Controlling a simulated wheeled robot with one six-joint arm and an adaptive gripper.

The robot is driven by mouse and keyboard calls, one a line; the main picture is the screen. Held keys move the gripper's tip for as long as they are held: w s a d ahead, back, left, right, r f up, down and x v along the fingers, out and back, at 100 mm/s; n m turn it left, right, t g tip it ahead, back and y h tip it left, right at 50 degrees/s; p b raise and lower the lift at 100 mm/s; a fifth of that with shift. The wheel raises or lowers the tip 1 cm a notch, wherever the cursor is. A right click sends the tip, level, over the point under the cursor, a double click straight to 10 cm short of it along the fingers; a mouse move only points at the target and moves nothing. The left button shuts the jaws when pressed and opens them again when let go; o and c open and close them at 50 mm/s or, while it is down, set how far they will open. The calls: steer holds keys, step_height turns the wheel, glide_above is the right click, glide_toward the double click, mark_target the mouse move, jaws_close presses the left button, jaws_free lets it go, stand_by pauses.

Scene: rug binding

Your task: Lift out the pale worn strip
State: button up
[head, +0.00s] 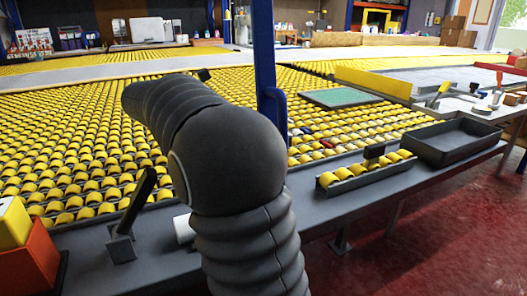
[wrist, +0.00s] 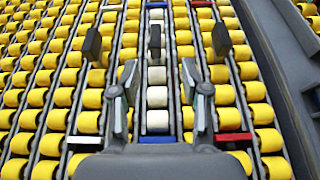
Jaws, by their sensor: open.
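The pale worn strip (wrist: 157,98) is a narrow column of whitish rollers in the wrist view, among columns of yellow rollers. It has blue ends and a dark upright grip tab (wrist: 154,42). My gripper (wrist: 160,82) is open, with one finger over each side of the pale strip; I cannot tell how high it is above the strip. Nothing is held. The gripper body hides the near end of the columns. In the head view my arm hides the gripper, and I cannot make out the pale strip there.
Neighbouring strips carry dark tabs (wrist: 92,45) and red ends (wrist: 233,137). A yellow roller strip (head: 350,182) lies on the front ledge beside an empty dark tray (head: 455,140). A dark stand with a slanted bar (head: 138,205) and an orange box (head: 32,262) are at left.

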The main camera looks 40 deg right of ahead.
steer(key=shift+b+x, duration=0.45)
steer(key=shift+x, duration=0.6)
steer(key=b+x, duration=0.4)
steer(key=shift+w+d+f, duration=0.1)
steer(key=shift+w+f, duration=0.1)
steer(key=shift+w, duration=0.05)
steer(key=shift+s+d+b, duration=0.1)
steer(key=shift+d+b, duration=0.25)
steer(key=shift+d, duration=0.15)
steer(key=shift+c, duration=0.3)
jaws_close()
